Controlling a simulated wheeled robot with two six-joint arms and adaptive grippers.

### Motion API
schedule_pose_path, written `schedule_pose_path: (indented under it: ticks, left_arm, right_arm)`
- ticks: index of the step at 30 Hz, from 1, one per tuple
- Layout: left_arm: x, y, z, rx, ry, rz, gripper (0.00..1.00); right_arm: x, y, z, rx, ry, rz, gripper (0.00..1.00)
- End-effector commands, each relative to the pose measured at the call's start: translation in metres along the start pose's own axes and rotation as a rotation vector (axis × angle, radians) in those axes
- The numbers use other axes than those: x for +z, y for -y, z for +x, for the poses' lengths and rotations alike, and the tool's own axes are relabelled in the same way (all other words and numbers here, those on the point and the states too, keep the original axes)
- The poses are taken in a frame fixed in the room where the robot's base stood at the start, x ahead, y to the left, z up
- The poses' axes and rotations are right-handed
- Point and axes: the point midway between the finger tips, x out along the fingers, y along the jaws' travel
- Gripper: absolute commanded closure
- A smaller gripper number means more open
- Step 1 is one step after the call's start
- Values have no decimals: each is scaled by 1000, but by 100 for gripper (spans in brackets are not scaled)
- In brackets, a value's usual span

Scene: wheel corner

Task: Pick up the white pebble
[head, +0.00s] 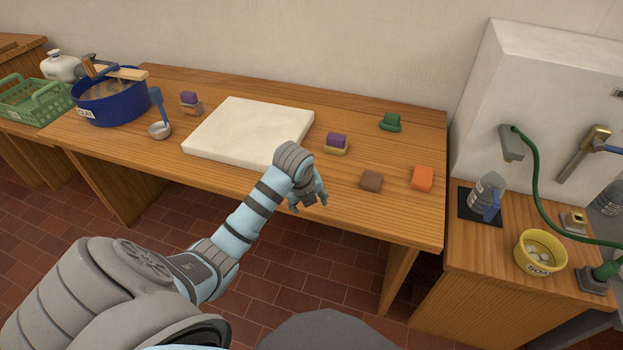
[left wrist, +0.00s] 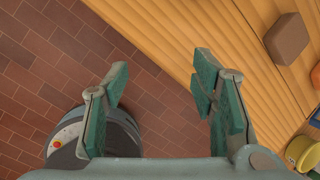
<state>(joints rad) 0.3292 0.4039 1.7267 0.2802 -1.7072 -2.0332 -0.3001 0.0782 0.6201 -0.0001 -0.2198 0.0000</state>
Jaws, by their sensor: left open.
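Several small whitish lumps (head: 541,252) lie in the yellow bowl (head: 535,268) on the lower stand at the right; I cannot tell which, if any, is the white pebble. The bowl also shows at the right edge of the left wrist view (left wrist: 303,152), where its contents are not clear. My left gripper (head: 309,203) is open and empty at the table's front edge, pointing down, well to the left of the bowl. Its parted fingers show in the left wrist view (left wrist: 162,85) above the floor and table edge. My right gripper is not in view.
A brown block (head: 371,181), an orange block (head: 422,178), a purple block (head: 336,140) and a green piece (head: 391,122) stand on the table. A white slab (head: 250,130) lies mid-table. A bottle (head: 487,192) and a green hose (head: 535,180) are near the bowl.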

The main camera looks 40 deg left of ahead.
Motion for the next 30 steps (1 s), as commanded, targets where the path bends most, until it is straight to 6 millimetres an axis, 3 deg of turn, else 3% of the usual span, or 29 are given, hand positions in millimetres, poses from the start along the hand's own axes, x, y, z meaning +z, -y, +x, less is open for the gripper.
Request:
schedule_pose_path:
  ticks: [3,6,10,13,18,30]
  left_arm:
    - [42,23,-32,-9,17,308,48]
    - [68,35,-56,-14,22,538,48]
    - [86,43,-72,-19,24,720,48]
    - [87,43,-54,-19,20,750,48]
    - [87,44,-6,-19,20,749,48]
    - [92,42,61,-18,22,747,48]
  right_arm:
    - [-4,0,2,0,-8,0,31]
    - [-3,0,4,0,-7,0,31]
    - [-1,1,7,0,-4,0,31]
    - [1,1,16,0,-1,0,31]
    - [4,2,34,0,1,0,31]
    - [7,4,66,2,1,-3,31]
